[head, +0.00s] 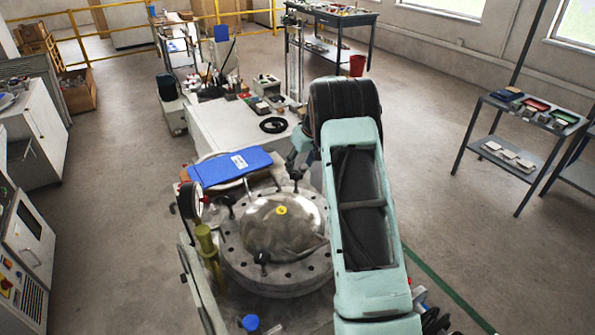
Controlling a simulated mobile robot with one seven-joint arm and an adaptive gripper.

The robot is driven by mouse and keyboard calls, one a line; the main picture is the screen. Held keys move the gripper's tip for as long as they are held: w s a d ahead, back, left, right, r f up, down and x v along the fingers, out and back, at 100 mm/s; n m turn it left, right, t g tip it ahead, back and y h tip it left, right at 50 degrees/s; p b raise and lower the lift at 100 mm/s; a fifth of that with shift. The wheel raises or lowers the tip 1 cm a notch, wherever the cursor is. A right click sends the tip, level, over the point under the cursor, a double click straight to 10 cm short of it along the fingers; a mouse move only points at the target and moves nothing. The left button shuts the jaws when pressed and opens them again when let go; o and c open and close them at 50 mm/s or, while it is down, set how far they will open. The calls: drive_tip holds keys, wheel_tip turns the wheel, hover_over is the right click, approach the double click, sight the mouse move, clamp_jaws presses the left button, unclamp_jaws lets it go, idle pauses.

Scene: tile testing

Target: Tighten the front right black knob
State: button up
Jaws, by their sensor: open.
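A round metal test vessel (285,225) with a domed lid and a yellow spot on top stands below the picture's centre. Black knobs sit around its bolted flange: one at the front (262,258), one at the left (229,199) and one at the back right (296,176). My pale green arm covers the vessel's right side, so any knob at the front right there is hidden.
A blue pad (230,167) lies just behind the vessel. A pressure gauge (205,199) and an olive-yellow post (208,245) rise at its left. A white bench (225,130) with tools stands behind. Open floor (440,210) lies to the right, before a dark shelf table (515,155).

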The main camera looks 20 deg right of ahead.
sight(297, 173)
drive_tip(key=shift+p+x, duration=0.4)
drive_tip(key=shift+x, duration=2.4)
drive_tip(key=shift+c, duration=0.5)
drive_tip(key=c, duration=1.1)
